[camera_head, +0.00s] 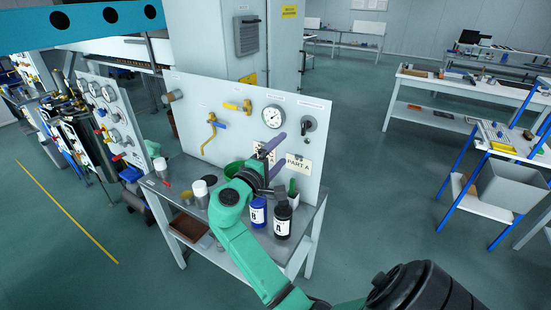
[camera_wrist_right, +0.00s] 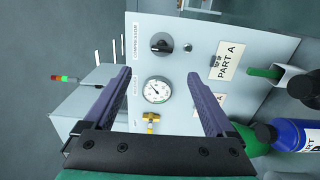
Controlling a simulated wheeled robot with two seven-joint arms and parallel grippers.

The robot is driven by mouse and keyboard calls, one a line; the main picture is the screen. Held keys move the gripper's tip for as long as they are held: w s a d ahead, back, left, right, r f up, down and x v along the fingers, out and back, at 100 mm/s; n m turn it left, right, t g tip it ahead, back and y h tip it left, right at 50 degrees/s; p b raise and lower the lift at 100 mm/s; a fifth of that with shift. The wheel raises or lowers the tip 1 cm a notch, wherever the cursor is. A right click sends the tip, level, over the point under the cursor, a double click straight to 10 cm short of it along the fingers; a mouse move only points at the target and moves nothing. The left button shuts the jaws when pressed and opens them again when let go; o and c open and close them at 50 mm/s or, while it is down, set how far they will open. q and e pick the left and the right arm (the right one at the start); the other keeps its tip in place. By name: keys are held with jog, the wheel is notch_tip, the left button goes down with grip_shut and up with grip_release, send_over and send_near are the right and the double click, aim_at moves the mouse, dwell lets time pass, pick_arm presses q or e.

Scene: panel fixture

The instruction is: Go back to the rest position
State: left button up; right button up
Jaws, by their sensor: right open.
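My right arm reaches up to the grey panel (camera_head: 225,110) in the head view. My right gripper (camera_head: 283,150) is in front of the panel's right part, its two purple fingers spread. In the right wrist view the gripper (camera_wrist_right: 160,76) is open with nothing between its fingers. A round gauge (camera_wrist_right: 157,90) and a black knob (camera_wrist_right: 161,43) on the panel show beyond the fingers, and I cannot tell how far off they are. My left gripper is not in view.
Below the gripper, a blue bottle (camera_head: 258,213) and a black bottle (camera_head: 282,222) stand on the bench. The PART A sign (camera_head: 298,163) is beside the fingers. A yellow-handled valve (camera_head: 214,128) and a gauge (camera_head: 273,116) are on the panel.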

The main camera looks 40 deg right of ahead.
jog(key=s+a+f+m+y, duration=0.1)
jog(key=s+f+y, duration=0.35)
jog(key=f, duration=0.45)
jog(key=s+a+f+m+y, duration=0.1)
jog(key=s+a+f+y, duration=0.15)
jog(key=f+y, duration=0.45)
jog(key=s+a+f+g+y, duration=0.2)
jog(key=s+a+f+y, duration=0.4)
jog(key=s+a+f, duration=0.55)
notch_tip(320, 180, down, 20)
jog(key=a+g+b, duration=0.1)
pick_arm(q)
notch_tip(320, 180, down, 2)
jog(key=shift+b, duration=0.55)
pick_arm(e)
jog(key=s+d+f+g, duration=0.1)
jog(key=s+d+f, duration=0.2)
jog(key=s+f, duration=1.4)
jog(key=shift+s+f+n+g, duration=0.15)
jog(key=shift+s+n+g, duration=0.05)
jog(key=shift+n+g, duration=0.1)
